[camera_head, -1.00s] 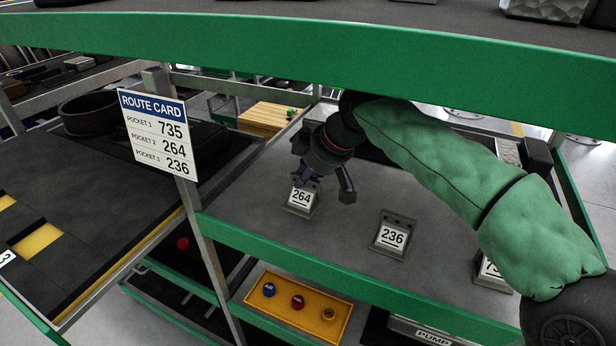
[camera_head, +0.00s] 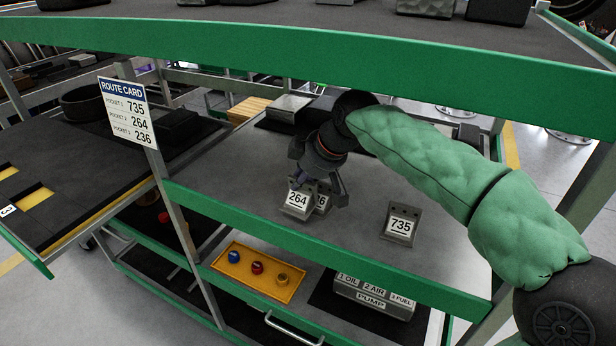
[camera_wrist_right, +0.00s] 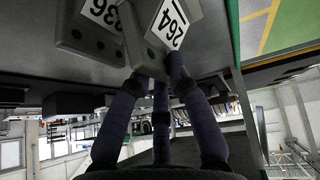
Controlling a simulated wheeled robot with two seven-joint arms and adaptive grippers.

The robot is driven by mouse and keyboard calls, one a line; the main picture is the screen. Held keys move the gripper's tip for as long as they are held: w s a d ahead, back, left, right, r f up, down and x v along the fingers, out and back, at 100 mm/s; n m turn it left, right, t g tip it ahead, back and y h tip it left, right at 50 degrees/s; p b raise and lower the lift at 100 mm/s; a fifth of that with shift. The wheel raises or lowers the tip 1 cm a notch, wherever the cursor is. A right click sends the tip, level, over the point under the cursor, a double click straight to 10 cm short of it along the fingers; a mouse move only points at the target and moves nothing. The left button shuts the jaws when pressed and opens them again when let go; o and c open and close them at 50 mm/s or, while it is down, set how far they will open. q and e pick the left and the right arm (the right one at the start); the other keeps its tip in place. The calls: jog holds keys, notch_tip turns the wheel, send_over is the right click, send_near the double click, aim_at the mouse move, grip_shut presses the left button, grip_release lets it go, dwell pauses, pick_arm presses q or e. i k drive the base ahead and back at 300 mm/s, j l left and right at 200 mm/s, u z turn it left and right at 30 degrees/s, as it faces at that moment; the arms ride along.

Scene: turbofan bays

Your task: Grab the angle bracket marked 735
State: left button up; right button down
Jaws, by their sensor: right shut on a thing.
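The angle bracket marked 735 (camera_head: 413,238) stands upright on the grey middle shelf, right of my right gripper and apart from it. My right gripper (camera_head: 318,186) is shut on the angle bracket marked 264 (camera_head: 297,211). In the right wrist view the fingers (camera_wrist_right: 160,80) close on the metal of bracket 264 (camera_wrist_right: 148,45). The bracket marked 236 (camera_head: 322,212) is partly hidden behind bracket 264 in the head view. In the wrist view bracket 236 (camera_wrist_right: 75,38) is beside bracket 264; I cannot tell whether they touch. My left gripper is not in view.
A green beam (camera_head: 300,48) of the upper shelf runs above my right arm. A route card (camera_head: 126,112) hangs on the left post, listing 735, 264 and 236. Below are a yellow tray (camera_head: 240,283) and a pump box (camera_head: 372,292). The shelf around bracket 735 is clear.

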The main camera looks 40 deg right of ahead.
aim_at(400, 226)
jog(key=k+l, duration=0.1)
jog(key=k, duration=0.4)
jog(key=k+l, duration=0.1)
jog(key=k, duration=0.4)
